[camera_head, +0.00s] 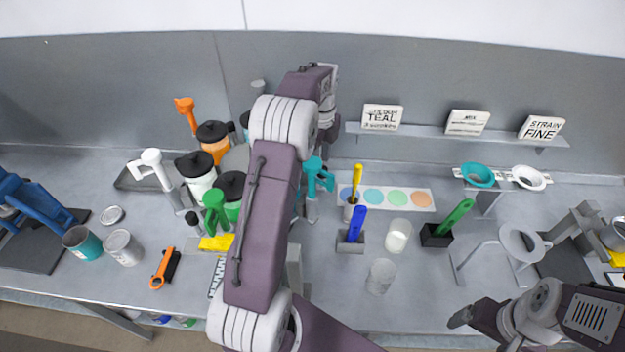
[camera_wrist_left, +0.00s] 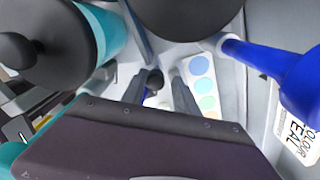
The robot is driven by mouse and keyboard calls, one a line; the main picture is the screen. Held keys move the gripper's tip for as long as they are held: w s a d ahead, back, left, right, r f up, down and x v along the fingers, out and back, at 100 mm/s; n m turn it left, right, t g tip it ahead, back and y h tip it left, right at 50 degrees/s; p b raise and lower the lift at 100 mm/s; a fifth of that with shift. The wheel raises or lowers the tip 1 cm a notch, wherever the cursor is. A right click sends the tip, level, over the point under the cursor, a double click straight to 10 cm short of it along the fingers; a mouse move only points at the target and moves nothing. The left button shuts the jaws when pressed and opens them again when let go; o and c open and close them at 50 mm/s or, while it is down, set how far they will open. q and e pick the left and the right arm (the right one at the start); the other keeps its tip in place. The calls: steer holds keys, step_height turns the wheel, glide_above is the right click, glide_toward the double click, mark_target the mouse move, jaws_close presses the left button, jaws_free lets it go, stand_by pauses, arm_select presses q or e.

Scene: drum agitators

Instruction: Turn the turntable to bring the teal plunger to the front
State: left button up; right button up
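A teal plunger handle (camera_head: 318,178) stands just right of my left arm. A teal canister with a dark lid (camera_wrist_left: 105,30) shows at the upper left of the left wrist view. A blue plunger handle (camera_wrist_left: 285,80) lies across the right of that view. My left arm covers much of the turntable; its grey middle (camera_head: 237,160) shows between the canisters. My left gripper (camera_wrist_left: 160,95) is open, with a small black knob (camera_wrist_left: 153,80) in the gap; contact cannot be told. My right gripper (camera_head: 465,317) is at the lower right, away from the turntable; its opening is unclear.
Orange (camera_head: 212,135), white (camera_head: 198,175) and green (camera_head: 232,188) canisters crowd left of my left arm. A shelf (camera_head: 450,133) with cards is behind.

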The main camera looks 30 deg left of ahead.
mark_target(322, 183)
arm_select(q)
steer(key=shift+s, duration=0.1)
steer(key=shift+s+d+f+p, duration=0.25)
steer(key=shift+d+f+p, duration=0.15)
steer(key=shift+d, duration=0.2)
steer(key=shift+s+d+f+p, duration=0.2)
steer(key=shift+d+f+p, duration=0.1)
steer(key=shift+d+f, duration=0.25)
steer(key=f, duration=0.2)
steer(key=a+f+p, duration=0.1)
steer(key=f, duration=0.3)
steer(key=shift+w+a+f+p, duration=0.1)
steer(key=shift+w+a+p, duration=0.15)
steer(key=shift+w+p, duration=0.1)
steer(key=shift+s+d+f, duration=0.1)
steer(key=shift+f, duration=0.05)
steer(key=shift+s+d, duration=0.3)
steer(key=shift+a, duration=0.1)
jaws_close()
steer(key=shift+f, duration=0.1)
arm_select(e)
steer(key=r, duration=0.1)
steer(key=s+d+r, duration=0.1)
steer(key=shift+d+r, duration=0.1)
steer(key=shift+r, duration=0.3)
